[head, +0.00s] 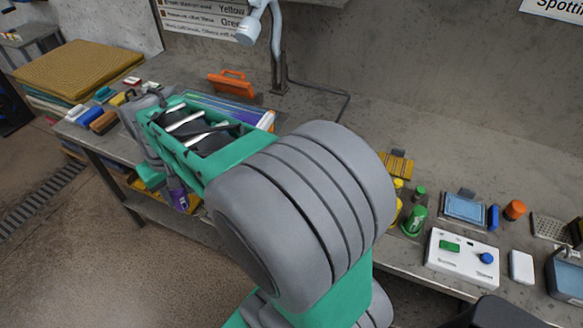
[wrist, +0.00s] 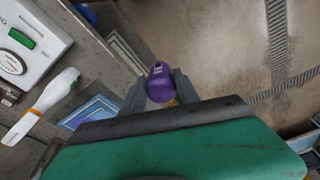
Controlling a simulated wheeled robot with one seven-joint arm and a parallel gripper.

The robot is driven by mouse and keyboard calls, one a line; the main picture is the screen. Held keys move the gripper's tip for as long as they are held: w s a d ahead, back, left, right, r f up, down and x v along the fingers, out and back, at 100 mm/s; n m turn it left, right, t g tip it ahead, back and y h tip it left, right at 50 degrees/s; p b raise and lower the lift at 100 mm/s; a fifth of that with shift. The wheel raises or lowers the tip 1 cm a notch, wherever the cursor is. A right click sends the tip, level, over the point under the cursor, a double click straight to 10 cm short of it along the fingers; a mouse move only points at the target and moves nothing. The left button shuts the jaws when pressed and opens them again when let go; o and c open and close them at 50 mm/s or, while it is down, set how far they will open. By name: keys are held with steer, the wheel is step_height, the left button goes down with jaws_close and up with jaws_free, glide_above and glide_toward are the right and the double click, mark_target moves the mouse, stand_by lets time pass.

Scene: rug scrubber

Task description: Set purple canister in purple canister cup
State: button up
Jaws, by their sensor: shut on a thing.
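The purple canister (wrist: 160,80) is held between the two grey fingers of my gripper (wrist: 157,90), which is shut on it. In the wrist view its rounded top faces up the picture, with floor behind it. In the head view the canister (head: 180,199) shows with a pale label, below my arm at the left, in front of the workbench edge. It appears to be off the bench, in the air over the floor side. I cannot make out the purple canister cup in either view; my arm hides part of the bench.
The workbench (head: 330,112) runs along the wall. A green canister (head: 415,219) stands right of my arm, beside yellow items. A white control box (head: 462,257) is further right. Open floor (head: 75,245) lies left.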

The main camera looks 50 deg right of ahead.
steer(key=s+d+f+m+g, duration=0.1)
steer(key=s+d+m, duration=0.4)
steer(key=d, duration=0.7)
steer(key=s+d+f+m, duration=0.1)
steer(key=s+d+m, duration=0.1)
steer(key=s+d, duration=0.75)
steer(key=s+d+f+m+g+p, duration=0.1)
steer(key=s+d+m, duration=0.2)
steer(key=s+d, duration=0.5)
steer(key=s+d+f+m, duration=0.1)
steer(key=s+d+m, duration=0.35)
steer(key=s, duration=0.75)
steer(key=shift+n, duration=0.45)
steer(key=shift+d+f+b, duration=0.1)
steer(key=shift+f+b, duration=1.65)
steer(key=shift+f, duration=1.15)
steer(key=shift+f+b, duration=0.35)
steer(key=shift+f, duration=0.2)
steer(key=o, duration=1.3)
steer(key=shift+o, duration=0.2)
step_height(320, 180, up, 8)
steer(key=b, duration=0.1)
